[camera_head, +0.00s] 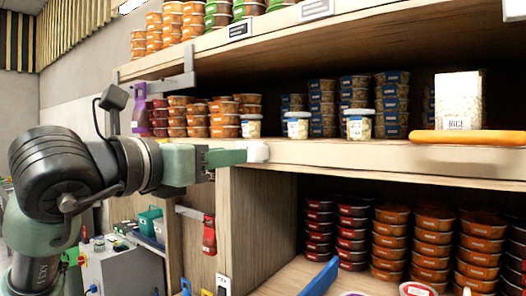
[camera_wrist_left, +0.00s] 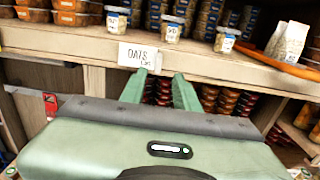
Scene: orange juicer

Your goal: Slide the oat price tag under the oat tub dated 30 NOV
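The white price tag reading OATS (camera_wrist_left: 138,55) is on the shelf's front edge in the left wrist view; in the head view the tag (camera_head: 257,152) shows at my left fingertips. My left gripper (camera_head: 236,156) reaches to the shelf edge from the left. In the left wrist view the left gripper's (camera_wrist_left: 160,78) fingers are apart, the left fingertip just below the tag; contact is unclear. Three small oat tubs stand along the shelf front: left (camera_head: 250,126), middle (camera_head: 297,125) and right (camera_head: 358,124). Their dates are too small to read. My right gripper is not in view.
Stacked orange and blue-labelled tubs stand behind the oat tubs. More stacked tubs (camera_head: 388,242) fill the lower bay.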

